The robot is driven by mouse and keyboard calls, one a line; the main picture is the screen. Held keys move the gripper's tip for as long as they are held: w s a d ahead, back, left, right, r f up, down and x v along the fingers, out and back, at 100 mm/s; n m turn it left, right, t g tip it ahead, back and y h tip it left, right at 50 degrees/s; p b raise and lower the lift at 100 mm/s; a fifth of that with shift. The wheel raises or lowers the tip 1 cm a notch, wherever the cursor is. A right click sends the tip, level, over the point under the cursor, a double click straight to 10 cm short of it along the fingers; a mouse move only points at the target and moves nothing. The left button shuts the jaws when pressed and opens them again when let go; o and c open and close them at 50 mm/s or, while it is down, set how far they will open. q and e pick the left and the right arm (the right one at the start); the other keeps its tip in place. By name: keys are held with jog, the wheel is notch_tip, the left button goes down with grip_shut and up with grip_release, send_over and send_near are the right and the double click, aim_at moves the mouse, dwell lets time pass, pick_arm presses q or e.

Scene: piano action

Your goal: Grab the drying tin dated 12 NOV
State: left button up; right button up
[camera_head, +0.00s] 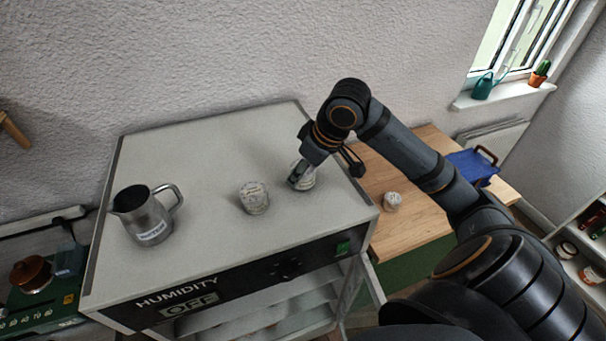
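A small pale tin (254,198) with a printed label stands on top of the grey humidity cabinet (220,150). A second similar tin (306,181) is to its right, partly hidden by my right gripper (318,172). A third small tin (392,201) stands on the wooden worktop. The dates on the labels are too small to read. My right gripper is at the second tin, with one dark finger in front of it and another dark part to its right. I cannot tell whether it grips the tin. My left gripper is not in view.
A metal pitcher (146,216) with a label stands at the cabinet's left. The cabinet front reads HUMIDITY OFF, and its door (366,283) is open. The cabinet top's back is clear.

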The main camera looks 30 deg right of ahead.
notch_tip(320, 180, up, 2)
jog(key=shift+r+b, duration=0.1)
jog(key=shift+b, duration=0.2)
jog(key=s+d+r+b, duration=0.7)
jog(key=s+r+b, duration=0.2)
jog(key=s+b, duration=0.3)
jog(key=shift+r+b, duration=0.4)
jog(key=shift+b, duration=0.05)
